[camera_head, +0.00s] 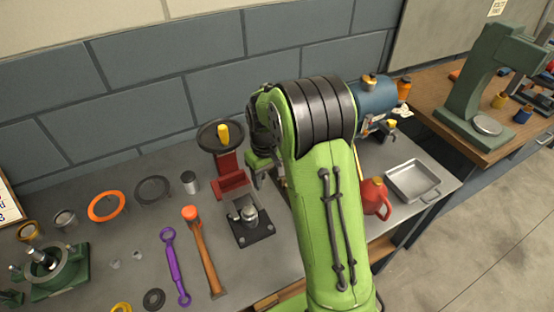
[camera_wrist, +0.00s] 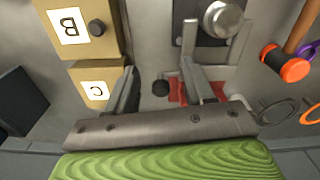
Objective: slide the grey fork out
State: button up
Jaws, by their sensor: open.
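A dark square base plate (camera_head: 251,233) with a rounded metal fitting (camera_head: 249,214) stands on the bench in the head view. A grey upright piece (camera_wrist: 190,36) at the plate's edge in the wrist view looks like the grey fork; I cannot make out its full shape or how it is seated. My gripper (camera_wrist: 158,68) is open, with nothing held between its fingers. The grey piece is just beyond the right fingertip in the picture; I cannot tell whether they touch. In the head view my arm hides most of the gripper.
A red stand (camera_head: 229,172) is close behind the fitting. An orange-headed hammer (camera_head: 204,250) and a purple wrench (camera_head: 175,267) lie left of it. Yellow boxes marked B (camera_wrist: 104,22) and C (camera_wrist: 114,77) are near the left finger. A red can (camera_head: 374,198) and metal tray (camera_head: 413,181) stand right.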

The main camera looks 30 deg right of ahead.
notch_tip(320, 180, up, 14)
jog(key=f+p, duration=0.1)
jog(key=p, duration=0.2)
jog(key=s+a+r+m+t+p, duration=0.1)
jog(key=s+a+r+t+p, duration=0.2)
jog(key=s+r, duration=0.8)
jog(key=s+a, duration=0.1)
jog(key=s, duration=0.2)
jog(key=shift+s+a+r, duration=0.2)
jog(key=shift+s+a, duration=0.2)
